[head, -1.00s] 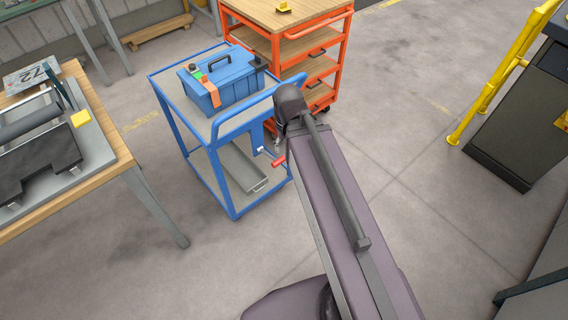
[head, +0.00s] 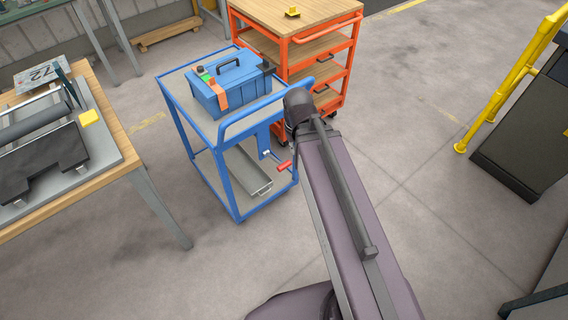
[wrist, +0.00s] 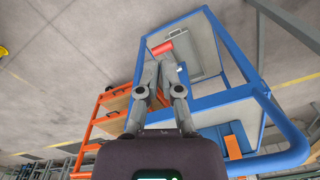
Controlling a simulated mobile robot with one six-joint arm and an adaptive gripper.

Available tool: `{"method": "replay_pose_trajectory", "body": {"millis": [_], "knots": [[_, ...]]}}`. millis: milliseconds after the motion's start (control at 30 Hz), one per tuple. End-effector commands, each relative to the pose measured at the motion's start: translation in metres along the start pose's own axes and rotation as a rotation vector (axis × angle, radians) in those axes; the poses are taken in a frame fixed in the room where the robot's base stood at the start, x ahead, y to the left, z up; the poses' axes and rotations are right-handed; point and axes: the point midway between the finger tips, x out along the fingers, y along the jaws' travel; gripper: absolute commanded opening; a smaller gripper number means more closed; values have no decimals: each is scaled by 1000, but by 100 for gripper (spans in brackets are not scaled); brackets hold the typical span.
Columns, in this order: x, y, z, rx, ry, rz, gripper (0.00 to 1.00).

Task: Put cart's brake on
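The blue cart (head: 233,198) stands in the middle of the head view, with a blue push rail on top. A red-handled lever (head: 284,165), likely the brake, sticks out from a blue plate on the cart's near right side. In the wrist view the red handle (wrist: 163,48) lies just beyond the fingertips of my gripper (wrist: 161,72). The fingers look apart, with nothing held between them. I cannot tell whether a fingertip touches the lever. In the head view my gripper is mostly hidden behind my arm.
A blue toolbox (head: 228,88) sits on the cart's top shelf and a grey tray (head: 246,172) on its lower shelf. An orange trolley (head: 352,62) stands close behind. A wooden workbench (head: 122,160) is left; a yellow rail (head: 505,85) is right. Floor between is clear.

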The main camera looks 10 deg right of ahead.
Motion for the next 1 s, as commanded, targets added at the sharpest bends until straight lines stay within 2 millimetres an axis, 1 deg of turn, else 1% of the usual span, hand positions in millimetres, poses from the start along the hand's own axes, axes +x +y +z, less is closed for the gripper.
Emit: {"method": "replay_pose_trajectory", "body": {"millis": [33,167,267,500,700,833,1000], "knots": [[6,0,-5,-9,5,-2,0],[18,-1,-20,-50,22,-11,0],[30,-1,-36,-96,43,-18,0],[63,-4,-81,-232,106,-36,0],[86,-6,-115,-338,157,-44,0],[95,-6,-130,-388,183,-44,0],[100,-6,-140,-422,200,-45,0]]}}
